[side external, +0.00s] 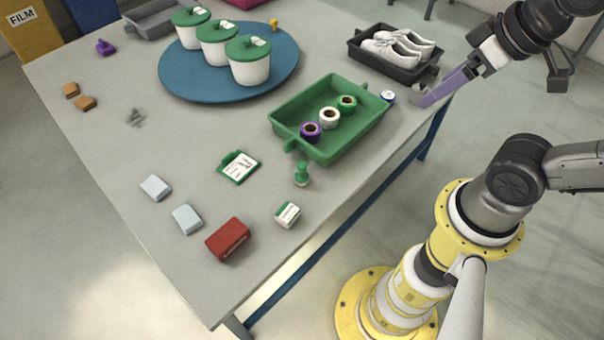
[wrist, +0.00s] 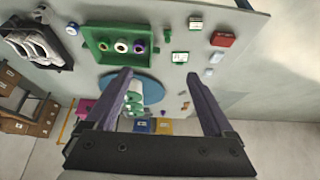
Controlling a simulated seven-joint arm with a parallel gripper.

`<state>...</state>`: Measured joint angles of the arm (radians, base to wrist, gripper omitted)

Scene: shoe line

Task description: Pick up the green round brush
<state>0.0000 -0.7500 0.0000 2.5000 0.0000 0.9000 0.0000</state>
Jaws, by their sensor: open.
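The green round brush (side external: 301,175) stands upright on the grey table, knob up, near the edge closest to my base. It sits between the green tray and a green-and-white box. It also shows small near the top of the wrist view (wrist: 167,35). My gripper (side external: 428,98) is raised by the table's right edge, near the shoe tray and well away from the brush. In the wrist view its two purple fingers (wrist: 159,77) are spread apart with nothing held between them.
A green tray (side external: 280,117) holds tape rolls. A dark tray (side external: 360,58) holds white shoes. Lidded pots stand on a blue round mat (side external: 185,88). Near the brush are a green clipboard (side external: 239,166), a green-and-white box (side external: 287,215) and a red box (side external: 228,240). The left middle is mostly free.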

